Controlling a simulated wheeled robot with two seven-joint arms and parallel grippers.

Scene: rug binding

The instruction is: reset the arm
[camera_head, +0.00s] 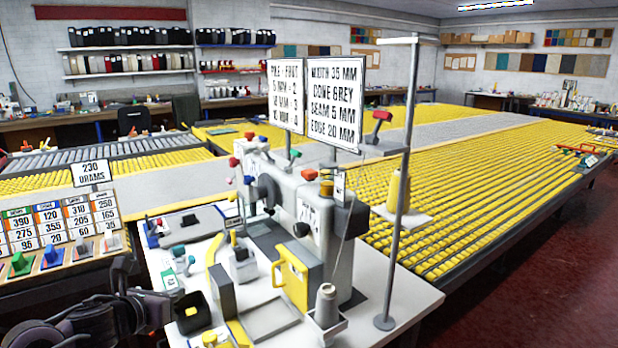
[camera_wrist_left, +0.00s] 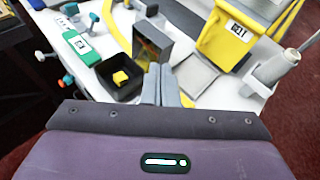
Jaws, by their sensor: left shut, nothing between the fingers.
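My left gripper (camera_head: 145,308) is at the lower left of the head view, dark, beside the front left corner of the white machine table (camera_head: 405,300). In the left wrist view its two grey fingers (camera_wrist_left: 160,86) are together with nothing between them. A black open box (camera_wrist_left: 121,92) with a yellow block (camera_wrist_left: 121,78) in it lies just left of the fingers in that view. The box also shows in the head view (camera_head: 190,322). I cannot tell how high the fingers are above the table. My right gripper is not in view.
A grey sewing machine (camera_head: 318,225) with sign boards (camera_head: 335,98) stands on the table. A thread cone (camera_head: 326,305) and a metal pole (camera_head: 405,180) stand at its front right. A price board (camera_head: 55,235) is at left. Long yellow roller tables (camera_head: 450,215) extend behind.

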